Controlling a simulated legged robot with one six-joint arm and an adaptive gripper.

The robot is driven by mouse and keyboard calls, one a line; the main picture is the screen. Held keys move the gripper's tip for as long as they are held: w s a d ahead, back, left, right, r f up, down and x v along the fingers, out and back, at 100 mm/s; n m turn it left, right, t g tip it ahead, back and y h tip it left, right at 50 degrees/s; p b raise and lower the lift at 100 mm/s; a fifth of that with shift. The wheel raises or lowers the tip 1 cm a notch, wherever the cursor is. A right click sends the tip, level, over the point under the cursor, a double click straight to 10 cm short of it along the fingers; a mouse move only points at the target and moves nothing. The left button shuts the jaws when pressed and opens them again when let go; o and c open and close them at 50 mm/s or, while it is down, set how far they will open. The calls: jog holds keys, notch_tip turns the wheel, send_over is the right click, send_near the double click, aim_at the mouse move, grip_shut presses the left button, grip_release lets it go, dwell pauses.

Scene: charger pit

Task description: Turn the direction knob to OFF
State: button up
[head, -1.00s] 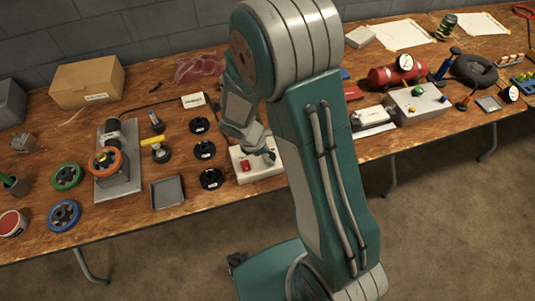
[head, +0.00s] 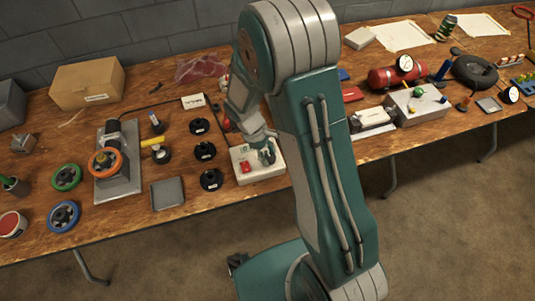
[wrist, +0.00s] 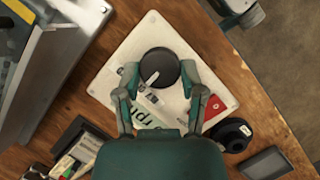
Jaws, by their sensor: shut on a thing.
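The direction knob (wrist: 162,66) is a round black knob with a white pointer line, on a white control box (wrist: 118,62). In the wrist view the pointer slants to the lower left; small markings beside it are too small to read. My gripper (wrist: 160,73) has one finger on each side of the knob and is shut on it. In the head view my gripper (head: 266,155) is down at the right part of the white box (head: 262,176), and the fingers largely hide the knob. A red switch (head: 246,167) sits on the box's left part.
Several black round pieces (head: 205,151) stand in a column left of the box. A grey tray (head: 167,194) and a valve with an orange handwheel (head: 105,163) are farther left. A grey box with coloured knobs (head: 422,103) stands to the right. The table's front edge is close.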

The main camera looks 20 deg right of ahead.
dwell(0.3)
jog(key=o, duration=1.2)
jog(key=shift+f, duration=0.1)
jog(key=shift+c, duration=0.2)
jog(key=v, duration=1.2)
jog(key=shift+d, duration=0.1)
jog(key=s+d+r+m+t+y, duration=0.3)
jog(key=s+r+m+t, duration=0.5)
jog(key=s+r, duration=1)
jog(key=shift+d+m+t, duration=0.4)
jog(key=shift+m, duration=0.3)
